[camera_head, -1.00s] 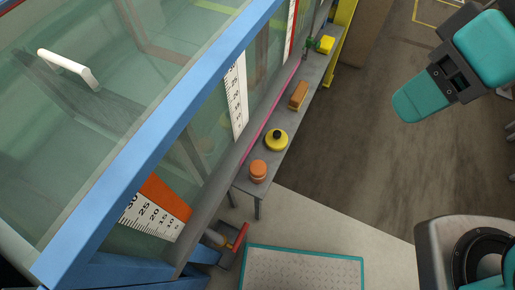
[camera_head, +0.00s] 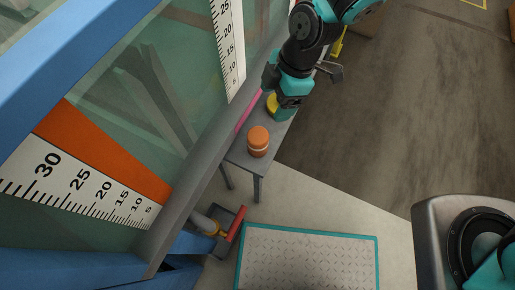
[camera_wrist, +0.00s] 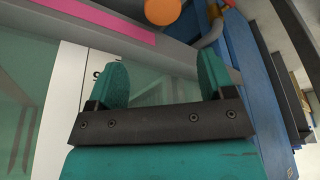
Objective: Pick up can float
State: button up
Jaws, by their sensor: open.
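The can float (camera_head: 258,141) is a short orange cylinder with a pale band. In the head view it stands upright near the front end of the narrow grey shelf beside the flume. In the wrist view the orange can float (camera_wrist: 162,9) shows at the top edge, partly cut off, beyond the fingertips and apart from them. My gripper (camera_head: 285,112) is behind the can float in the head view, over a yellow float it partly hides. Its two teal fingers are spread and empty in the wrist view (camera_wrist: 163,72).
The yellow float (camera_head: 272,105) sits farther back on the shelf (camera_head: 240,160). The glass flume with its blue frame (camera_head: 75,55) and white scales (camera_head: 231,45) runs along the left. A red-handled fitting (camera_head: 236,224) is below the shelf end. Floor to the right is open.

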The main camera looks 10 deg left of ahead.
aim_at(259, 134)
jog(key=b+x, duration=0.1)
jog(key=x, duration=1)
jog(key=shift+s+a+f, duration=0.15)
jog(key=shift+s+f, duration=0.05)
jog(key=shift+f, duration=0.1)
jog(key=x, duration=0.5)
jog(key=shift+s+f+b, duration=0.15)
jog(key=shift+b, duration=0.25)
jog(key=c, duration=0.7)
